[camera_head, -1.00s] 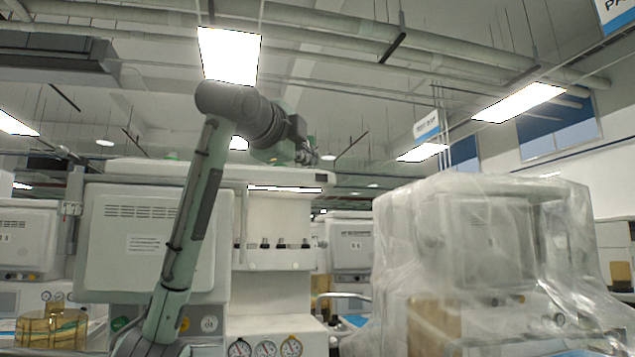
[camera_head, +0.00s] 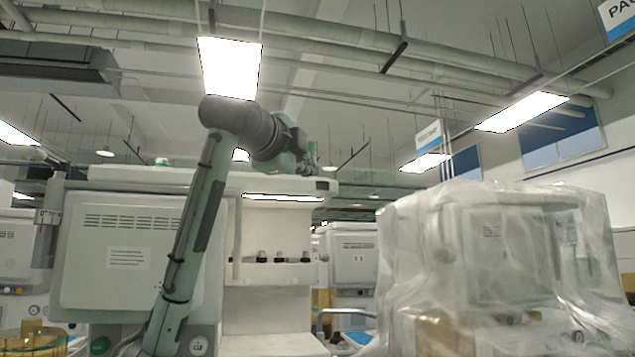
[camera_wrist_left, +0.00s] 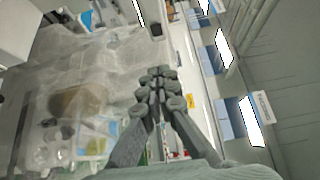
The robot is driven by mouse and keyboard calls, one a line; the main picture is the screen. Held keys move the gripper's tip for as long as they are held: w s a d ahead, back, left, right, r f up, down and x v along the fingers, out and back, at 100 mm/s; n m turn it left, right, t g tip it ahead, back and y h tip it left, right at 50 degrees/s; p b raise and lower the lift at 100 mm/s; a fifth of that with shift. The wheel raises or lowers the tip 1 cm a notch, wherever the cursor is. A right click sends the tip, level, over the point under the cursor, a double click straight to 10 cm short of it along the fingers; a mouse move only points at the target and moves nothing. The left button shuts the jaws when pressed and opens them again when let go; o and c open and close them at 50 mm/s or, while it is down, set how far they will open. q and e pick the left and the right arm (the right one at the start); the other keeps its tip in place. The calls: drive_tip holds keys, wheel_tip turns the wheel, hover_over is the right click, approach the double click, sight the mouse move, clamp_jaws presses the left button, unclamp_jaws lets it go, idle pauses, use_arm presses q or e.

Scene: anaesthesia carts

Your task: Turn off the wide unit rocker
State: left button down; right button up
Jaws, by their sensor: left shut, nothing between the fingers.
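The wide unit (camera_head: 255,187) is a white anaesthesia machine at centre left in the head view, with a broad top shelf and a large panel on its left. A small dark rectangle (camera_head: 322,185) at the right end of the shelf's front edge may be the rocker; its position cannot be told. My left gripper (camera_head: 312,157) is raised just above the shelf in the picture, apart from the dark rectangle. The left wrist view shows its fingers (camera_wrist_left: 160,80) shut and empty. The rocker is not clearly seen there. My right gripper is out of view.
A machine wrapped in clear plastic (camera_head: 500,260) stands to the right. Another white machine (camera_head: 350,257) stands behind, between the two. An amber container (camera_head: 32,342) is at lower left. The space above the machines is free up to the ceiling pipes.

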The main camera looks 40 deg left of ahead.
use_arm(q)
drive_tip(key=p, duration=0.2)
approach(323, 186)
drive_tip(key=w+d, duration=0.2)
drive_tip(key=w, duration=0.2)
drive_tip(key=shift+w+a, duration=0.5)
drive_tip(key=shift+a, duration=0.3)
drive_tip(key=shift+w+a, duration=0.55)
drive_tip(key=shift+a, duration=0.2)
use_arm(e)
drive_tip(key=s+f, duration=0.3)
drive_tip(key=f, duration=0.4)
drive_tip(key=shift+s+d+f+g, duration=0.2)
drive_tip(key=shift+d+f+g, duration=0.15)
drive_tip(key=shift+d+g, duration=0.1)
use_arm(q)
drive_tip(key=shift+s, duration=0.1)
